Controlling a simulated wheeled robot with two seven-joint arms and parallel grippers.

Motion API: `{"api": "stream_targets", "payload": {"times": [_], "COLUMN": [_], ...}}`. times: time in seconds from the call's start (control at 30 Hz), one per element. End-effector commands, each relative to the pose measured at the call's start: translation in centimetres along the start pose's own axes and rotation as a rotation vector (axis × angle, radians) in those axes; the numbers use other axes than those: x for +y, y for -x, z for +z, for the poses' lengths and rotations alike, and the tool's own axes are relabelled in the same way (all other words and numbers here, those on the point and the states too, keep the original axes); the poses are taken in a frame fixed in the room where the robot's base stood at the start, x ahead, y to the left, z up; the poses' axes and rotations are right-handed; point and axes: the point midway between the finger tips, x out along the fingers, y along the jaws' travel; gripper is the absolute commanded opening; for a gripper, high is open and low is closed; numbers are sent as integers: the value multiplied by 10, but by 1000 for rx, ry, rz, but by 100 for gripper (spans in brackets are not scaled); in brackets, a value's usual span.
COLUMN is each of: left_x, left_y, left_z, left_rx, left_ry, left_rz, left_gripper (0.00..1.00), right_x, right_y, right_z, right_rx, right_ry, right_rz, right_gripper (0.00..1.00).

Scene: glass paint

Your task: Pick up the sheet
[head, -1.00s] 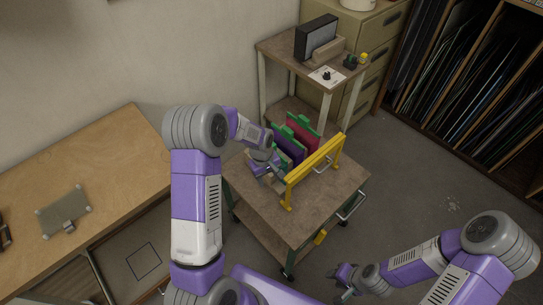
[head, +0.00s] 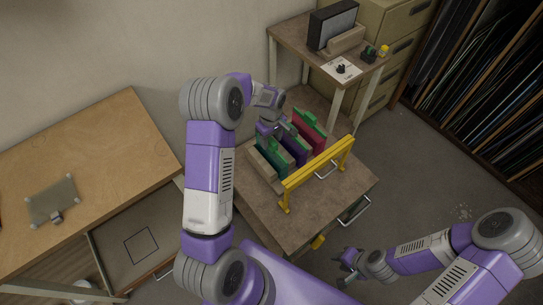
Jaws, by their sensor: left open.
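Three sheets stand on edge in a rack on a wheeled cart (head: 318,215): a teal one (head: 270,160) nearest, a purple one (head: 297,152) in the middle, and a red one (head: 310,131) at the back. Green pieces sit along their tops. Which one the task means cannot be told. My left gripper (head: 272,130) is open, at the upper left of the rack, close to the tops of the teal and purple sheets. Its fingertips are small and partly hidden, so contact cannot be told. My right gripper (head: 344,268) is open and empty beside the cart's lower right.
A yellow bar frame (head: 318,173) stands along the cart's right side. A side table (head: 287,36) behind holds a dark panel in a stand (head: 332,28). A wooden workbench (head: 95,150) at left carries a grey clipboard-like plate (head: 53,202). The cart's front top is clear.

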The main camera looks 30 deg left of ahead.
Motion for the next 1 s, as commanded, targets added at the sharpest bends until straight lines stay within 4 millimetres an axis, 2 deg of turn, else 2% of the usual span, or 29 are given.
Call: {"api": "stream_targets", "payload": {"times": [0.03,0.1,0.33,0.67,0.7,1.0], "left_x": [0,0,0,0,0,1], "left_y": [-10,-17,-18,-18,-18,-14], "left_z": [0,0,0,0,0,0], "left_rx": [-1,0,1,1,1,3], "left_ry": [-1,0,0,-1,-1,-1], "left_rz": [-2,-1,2,2,2,4], "left_gripper": [53,53,53,3,0,0], "right_x": [1,1,1,1,1,1], "right_y": [-2,-3,-2,-2,-2,-2], "right_z": [0,0,0,0,0,0], "right_rx": [1,1,1,1,1,1], "right_ry": [0,0,0,0,0,0], "right_rz": [0,0,0,0,0,0], "right_gripper": [38,38,38,38,38,38]}}
